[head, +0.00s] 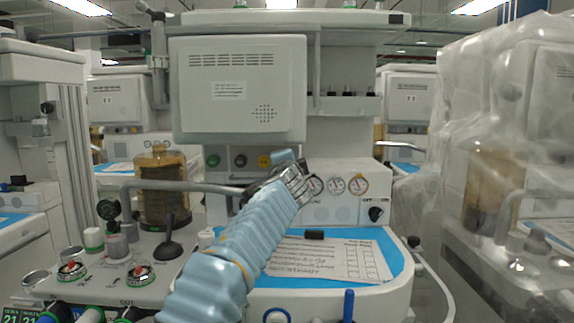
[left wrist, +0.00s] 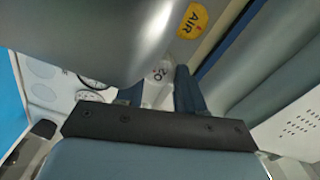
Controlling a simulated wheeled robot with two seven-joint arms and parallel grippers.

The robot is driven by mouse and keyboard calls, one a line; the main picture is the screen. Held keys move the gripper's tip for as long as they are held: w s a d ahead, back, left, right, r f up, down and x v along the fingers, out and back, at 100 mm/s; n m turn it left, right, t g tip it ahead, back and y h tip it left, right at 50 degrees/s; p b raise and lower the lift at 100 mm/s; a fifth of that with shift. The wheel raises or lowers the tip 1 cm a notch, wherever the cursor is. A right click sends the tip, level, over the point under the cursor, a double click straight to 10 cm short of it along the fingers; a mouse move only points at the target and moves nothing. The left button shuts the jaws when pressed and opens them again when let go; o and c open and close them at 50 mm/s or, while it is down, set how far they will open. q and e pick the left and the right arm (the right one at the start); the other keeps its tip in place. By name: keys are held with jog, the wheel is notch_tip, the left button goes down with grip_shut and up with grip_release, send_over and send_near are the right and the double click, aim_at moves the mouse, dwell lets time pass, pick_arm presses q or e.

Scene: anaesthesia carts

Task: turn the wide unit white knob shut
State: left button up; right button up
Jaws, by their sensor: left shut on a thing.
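The wide anaesthesia unit (head: 345,205) stands straight ahead, with a row of knobs under its monitor. My left gripper (head: 281,165) reaches up to the right end of that row, beside the yellow knob (head: 264,161). In the left wrist view, the dark blue fingers of my left gripper (left wrist: 160,92) stand on either side of the white knob (left wrist: 158,73), whose face carries an O2 mark. The gripper is shut on this knob. The gripper and arm hide the white knob in the head view. My right gripper is not in view.
Gauges (head: 336,185) sit right of my gripper. A paper sheet (head: 330,258) lies on the blue worktop (head: 395,265). The yellow AIR knob also shows in the left wrist view (left wrist: 192,21). A plastic-wrapped unit (head: 465,110) stands right.

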pick_arm(q)
jog(key=o, duration=1)
jog(key=shift+f, duration=0.1)
jog(key=shift+o, duration=0.2)
